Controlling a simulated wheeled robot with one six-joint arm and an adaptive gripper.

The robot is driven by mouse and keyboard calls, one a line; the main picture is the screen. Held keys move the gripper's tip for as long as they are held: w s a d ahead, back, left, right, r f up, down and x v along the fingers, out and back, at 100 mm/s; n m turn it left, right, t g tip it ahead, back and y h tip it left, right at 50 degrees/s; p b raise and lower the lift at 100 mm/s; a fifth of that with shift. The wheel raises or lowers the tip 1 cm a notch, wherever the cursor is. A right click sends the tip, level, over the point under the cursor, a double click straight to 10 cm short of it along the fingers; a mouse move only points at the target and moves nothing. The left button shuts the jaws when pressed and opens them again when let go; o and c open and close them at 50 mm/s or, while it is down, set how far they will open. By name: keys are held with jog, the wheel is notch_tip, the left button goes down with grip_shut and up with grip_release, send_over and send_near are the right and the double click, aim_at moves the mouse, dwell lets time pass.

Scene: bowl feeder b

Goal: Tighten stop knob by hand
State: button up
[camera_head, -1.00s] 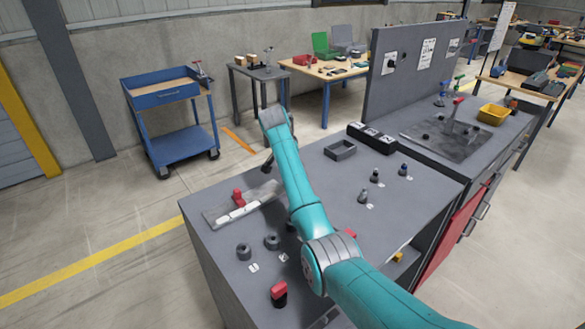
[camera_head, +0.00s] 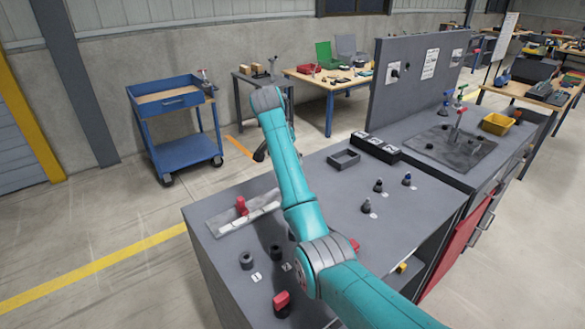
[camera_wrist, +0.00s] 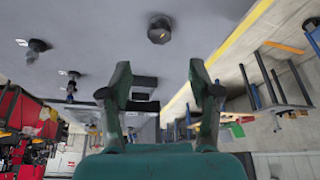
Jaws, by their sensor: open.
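My gripper (camera_wrist: 160,78) is open and empty in the wrist view, its two dark fingers apart. In the head view it is mostly hidden behind the end of my arm, above the far side of the grey bench (camera_head: 330,190). A dark round knob (camera_wrist: 160,29) stands on a grey surface ahead of the fingers in the wrist view, apart from them. In the head view a red knob (camera_head: 241,207) sits on a pale metal rail (camera_head: 222,225), and a red-topped black knob (camera_head: 282,302) stands near the front. I cannot tell which is the stop knob.
Dark knobs (camera_head: 247,260) stand at the bench's left, and several small posts (camera_head: 366,208) at its right. An open grey tray (camera_head: 344,159) and a black block (camera_head: 375,146) lie at the back. A grey upright panel (camera_head: 415,75) rises beyond. A blue cart (camera_head: 180,150) stands behind.

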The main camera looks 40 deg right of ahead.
jog(key=shift+v, duration=1)
